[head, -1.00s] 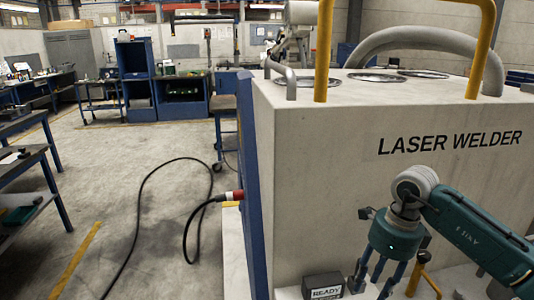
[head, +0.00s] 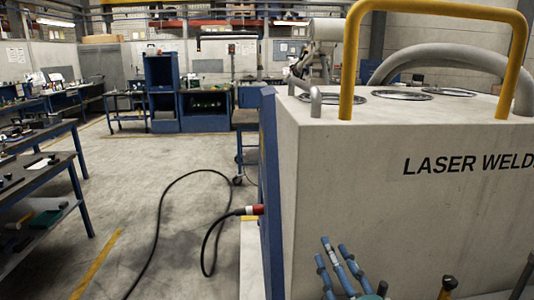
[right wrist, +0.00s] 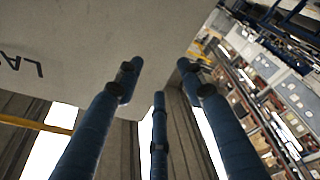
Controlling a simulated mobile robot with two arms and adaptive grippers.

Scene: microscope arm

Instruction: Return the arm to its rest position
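The laser welder (head: 390,190) is a large pale box with black lettering, filling the right of the head view. Behind its top, a pale jointed arm with a thick cylindrical part (head: 327,29) shows partly; I cannot tell whether it is the task's arm. My right gripper (head: 332,252) shows at the bottom of the head view, its blue fingers pointing up in front of the welder. In the right wrist view the fingers of my right gripper (right wrist: 158,78) are spread, with nothing between them. My left gripper is out of view.
A yellow rail (head: 351,60) and a grey hose (head: 440,45) rise from the welder's top. A black cable (head: 165,205) runs across the floor to a red plug (head: 254,210). Workbenches (head: 45,140) stand at left.

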